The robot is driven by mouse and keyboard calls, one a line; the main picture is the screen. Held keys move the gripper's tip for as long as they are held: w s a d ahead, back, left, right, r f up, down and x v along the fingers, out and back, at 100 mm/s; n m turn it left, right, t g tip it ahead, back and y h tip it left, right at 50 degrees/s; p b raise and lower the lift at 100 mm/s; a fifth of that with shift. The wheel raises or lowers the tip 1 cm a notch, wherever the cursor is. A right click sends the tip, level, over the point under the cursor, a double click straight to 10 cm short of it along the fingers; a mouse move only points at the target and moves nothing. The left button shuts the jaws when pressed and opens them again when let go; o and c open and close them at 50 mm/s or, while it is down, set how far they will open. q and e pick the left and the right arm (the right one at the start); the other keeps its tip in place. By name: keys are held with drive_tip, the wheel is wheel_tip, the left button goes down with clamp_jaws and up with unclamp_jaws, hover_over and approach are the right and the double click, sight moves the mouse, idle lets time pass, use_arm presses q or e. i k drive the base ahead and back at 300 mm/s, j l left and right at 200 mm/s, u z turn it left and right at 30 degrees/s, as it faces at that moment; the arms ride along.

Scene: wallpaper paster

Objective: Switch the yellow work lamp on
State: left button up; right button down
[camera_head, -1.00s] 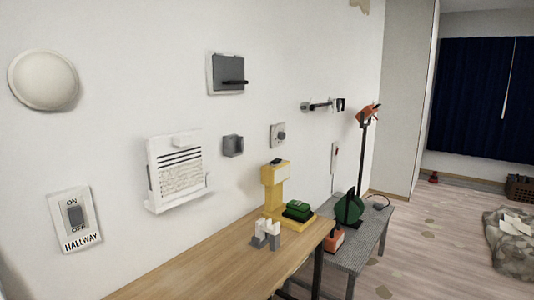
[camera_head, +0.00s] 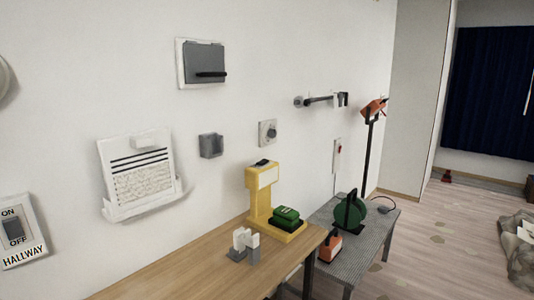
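The yellow work lamp (camera_head: 258,197) stands upright on the far end of the wooden table (camera_head: 185,265), near the wall. It has a yellow base and post, a pale front panel on its head and a small black part on top (camera_head: 263,162). A green block-like object (camera_head: 286,216) sits on its base. I cannot tell from here whether the lamp is lit. Neither of my grippers shows in the head view.
White and grey blocks (camera_head: 244,244) stand before the lamp. A hallway switch (camera_head: 15,231), a grey box (camera_head: 203,65) and a dial (camera_head: 268,133) are on the wall.

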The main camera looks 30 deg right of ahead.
sight(262, 162)
drive_tip(key=i+l, duration=0.1)
drive_tip(key=l, duration=0.4)
drive_tip(key=i+l, duration=0.1)
drive_tip(key=l, duration=0.95)
drive_tip(key=i+u, duration=0.05)
drive_tip(key=i, duration=0.05)
